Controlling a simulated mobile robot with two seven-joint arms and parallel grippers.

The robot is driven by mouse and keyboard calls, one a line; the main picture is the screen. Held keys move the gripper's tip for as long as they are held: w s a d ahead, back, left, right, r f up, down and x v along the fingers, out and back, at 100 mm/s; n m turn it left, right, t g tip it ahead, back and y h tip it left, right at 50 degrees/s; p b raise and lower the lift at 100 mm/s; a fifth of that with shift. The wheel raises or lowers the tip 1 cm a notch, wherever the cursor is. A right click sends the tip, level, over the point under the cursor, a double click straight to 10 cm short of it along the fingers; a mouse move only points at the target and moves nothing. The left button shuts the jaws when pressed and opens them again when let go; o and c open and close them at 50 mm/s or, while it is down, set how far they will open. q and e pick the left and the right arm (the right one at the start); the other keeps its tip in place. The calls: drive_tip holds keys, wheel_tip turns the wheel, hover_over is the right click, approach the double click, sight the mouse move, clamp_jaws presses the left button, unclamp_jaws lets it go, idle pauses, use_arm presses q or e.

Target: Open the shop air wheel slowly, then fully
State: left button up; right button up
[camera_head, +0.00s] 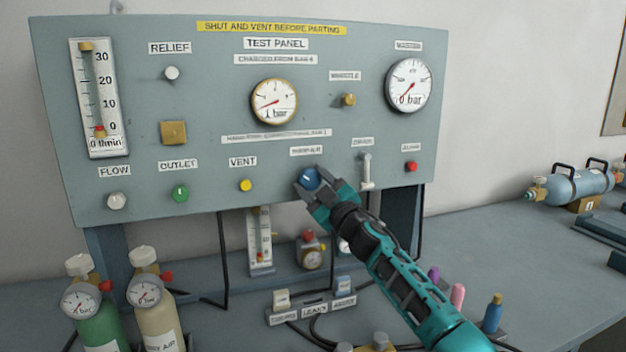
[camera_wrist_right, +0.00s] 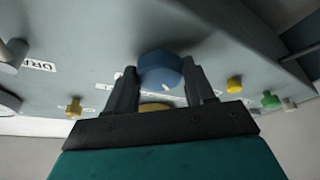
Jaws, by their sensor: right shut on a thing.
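The shop air wheel is a round blue knob (camera_head: 309,178) low on the test panel, under a label that seems to read SHOP AIR. My right gripper (camera_head: 313,184) is at the knob, with its fingers on either side, shut on it. In the right wrist view the blue knob (camera_wrist_right: 160,70) sits between the two dark fingers (camera_wrist_right: 160,88). The gauge above it (camera_head: 274,101) reads about 1 bar, and the larger gauge (camera_head: 409,85) at the upper right shows 0 bar. My left gripper is not in view.
A yellow vent knob (camera_head: 246,185) and a green outlet knob (camera_head: 180,193) lie left of the wheel. A white lever (camera_head: 366,170) and a red button (camera_head: 411,167) lie right. Gas bottles (camera_head: 157,318) stand at the front left.

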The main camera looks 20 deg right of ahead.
drive_tip(key=shift+n+g+y, duration=0.3)
drive_tip(key=shift+n, duration=0.5)
drive_tip(key=o, duration=1)
drive_tip(key=shift+o, duration=0.2)
drive_tip(key=v, duration=1.3)
drive_tip(key=shift+b, duration=0.4)
drive_tip(key=shift+r, duration=0.1)
idle(0.7)
